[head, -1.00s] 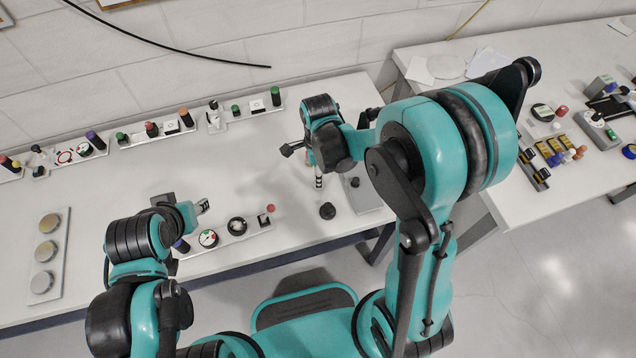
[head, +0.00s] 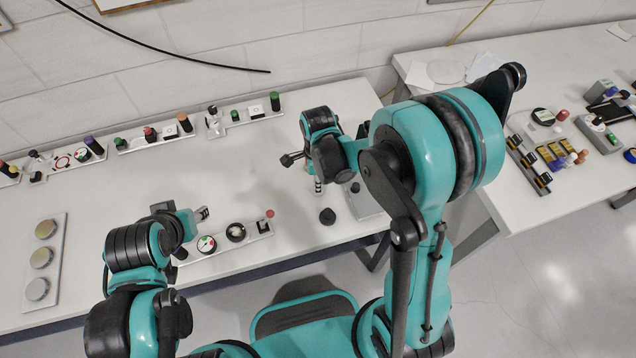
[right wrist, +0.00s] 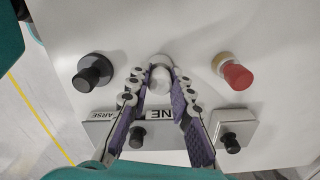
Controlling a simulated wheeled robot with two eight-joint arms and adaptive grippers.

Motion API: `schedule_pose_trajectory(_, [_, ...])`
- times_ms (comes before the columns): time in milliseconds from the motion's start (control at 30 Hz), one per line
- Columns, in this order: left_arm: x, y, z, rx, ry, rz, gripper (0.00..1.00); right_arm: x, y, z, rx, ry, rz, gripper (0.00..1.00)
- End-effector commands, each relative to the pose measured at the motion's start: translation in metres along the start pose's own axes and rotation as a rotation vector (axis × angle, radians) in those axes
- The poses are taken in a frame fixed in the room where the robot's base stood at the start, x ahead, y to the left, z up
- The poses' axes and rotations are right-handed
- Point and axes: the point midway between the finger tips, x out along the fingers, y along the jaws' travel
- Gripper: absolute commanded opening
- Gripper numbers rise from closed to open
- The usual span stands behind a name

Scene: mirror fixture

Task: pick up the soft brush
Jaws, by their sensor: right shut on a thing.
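My right gripper (right wrist: 160,92) points down at the bench, and its purple-padded fingers are shut on a pale, round-ended thing (right wrist: 161,74), which I take for the soft brush. The fingers hide most of it, and I cannot tell whether it touches the bench. In the head view the right gripper (head: 318,188) shows small beneath its dark wrist. My left gripper (head: 202,214) hangs at the bench's near side by a strip of gauges. Its fingers are too small to read.
A black knobbed piece (right wrist: 92,72) and a red-topped piece (right wrist: 236,74) stand either side of the held thing. The gauge strip (head: 215,247) is left; the bench middle (head: 250,165) is clear.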

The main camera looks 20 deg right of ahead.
Motion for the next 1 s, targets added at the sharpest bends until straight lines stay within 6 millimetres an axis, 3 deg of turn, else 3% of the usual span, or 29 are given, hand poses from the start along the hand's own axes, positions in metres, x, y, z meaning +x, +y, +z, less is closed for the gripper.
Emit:
schedule_pose_trajectory(267, [-0.017, 0.000, -0.012, 0.000, 0.000, 0.000, 0.40, -0.042, 0.001, 0.000, 0.000, 0.000, 0.000, 0.00])
schedule_pose_trajectory(600, [-0.038, 0.000, -0.027, 0.000, 0.000, 0.000, 0.40, -0.087, 0.056, -0.054, 0.005, 0.000, 0.000, 0.00])
schedule_pose_trajectory(800, [-0.045, 0.000, -0.032, 0.000, 0.000, 0.000, 0.40, -0.103, 0.076, -0.075, 0.002, 0.000, 0.000, 0.00])
schedule_pose_trajectory(1000, [-0.047, 0.000, -0.034, 0.000, 0.000, 0.000, 0.40, -0.107, 0.083, -0.082, 0.001, 0.000, 0.000, 0.00])
